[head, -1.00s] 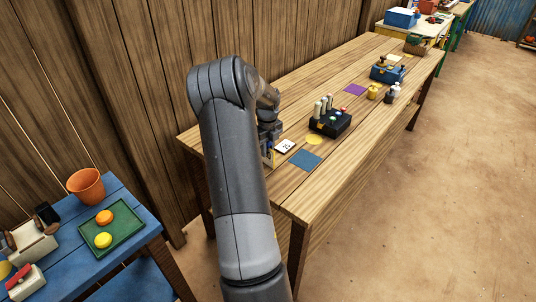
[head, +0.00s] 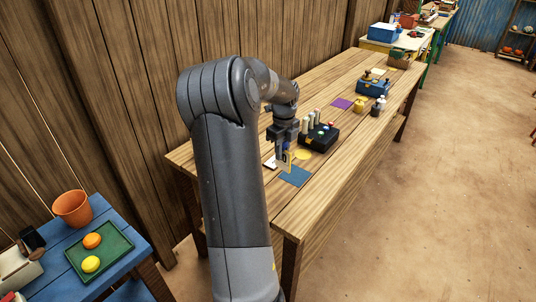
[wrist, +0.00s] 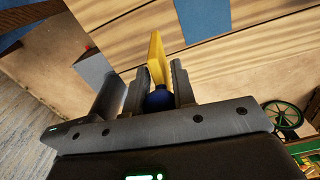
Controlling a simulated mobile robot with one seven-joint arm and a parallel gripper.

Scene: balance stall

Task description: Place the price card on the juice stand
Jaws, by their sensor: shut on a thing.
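My gripper (head: 286,146) is shut on a thin yellow card with a blue grip, which I take to be the price card (head: 288,161). It stands on edge, just above or at the table beside the blue square (head: 295,177); contact cannot be told. In the wrist view the yellow card (wrist: 157,58) sticks out between the two fingers, with its blue grip (wrist: 158,98) between them. I cannot tell which thing is the juice stand.
A black box (head: 323,142) with pale cylinders and coloured knobs stands behind my gripper, by a yellow round patch (head: 303,154). Farther back are a purple square (head: 341,103), a yellow pot (head: 361,105) and a blue box (head: 373,88). The front of the wooden table (head: 262,218) is bare.

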